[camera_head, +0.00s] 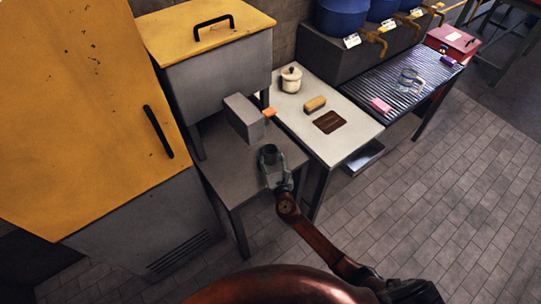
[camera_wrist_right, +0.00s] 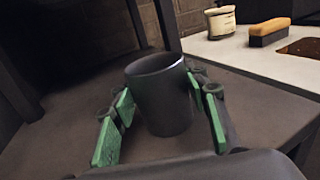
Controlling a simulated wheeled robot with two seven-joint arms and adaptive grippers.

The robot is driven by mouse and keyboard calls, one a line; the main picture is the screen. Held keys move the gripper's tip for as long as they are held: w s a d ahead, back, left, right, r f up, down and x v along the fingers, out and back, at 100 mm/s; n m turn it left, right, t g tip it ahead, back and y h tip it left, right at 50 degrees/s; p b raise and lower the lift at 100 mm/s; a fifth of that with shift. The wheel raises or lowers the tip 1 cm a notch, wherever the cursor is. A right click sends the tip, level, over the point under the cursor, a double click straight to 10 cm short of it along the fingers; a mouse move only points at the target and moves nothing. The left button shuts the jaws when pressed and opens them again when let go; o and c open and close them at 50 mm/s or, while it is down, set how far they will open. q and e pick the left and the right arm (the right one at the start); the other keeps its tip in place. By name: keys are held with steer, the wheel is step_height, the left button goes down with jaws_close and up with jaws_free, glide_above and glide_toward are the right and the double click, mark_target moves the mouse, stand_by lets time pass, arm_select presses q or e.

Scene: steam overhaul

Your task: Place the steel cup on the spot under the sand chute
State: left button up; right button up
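The steel cup (camera_head: 270,152) is dark grey and upright on the low grey table (camera_head: 222,160). In the right wrist view the cup (camera_wrist_right: 160,95) stands between the green finger pads of my right gripper (camera_wrist_right: 163,110). In the head view my right gripper (camera_head: 271,164) reaches it from the near side. The pads lie close along both sides of the cup; I cannot tell whether they press on it. A grey box-shaped spout (camera_head: 243,117), apparently the sand chute, juts from the yellow-lidded bin (camera_head: 225,75), behind and left of the cup. No marked spot is discernible under it. My left gripper is not in view.
An orange piece (camera_head: 269,112) sits at the spout's right end.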

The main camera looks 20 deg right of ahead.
steer(key=c, duration=0.8)
steer(key=shift+r, duration=0.1)
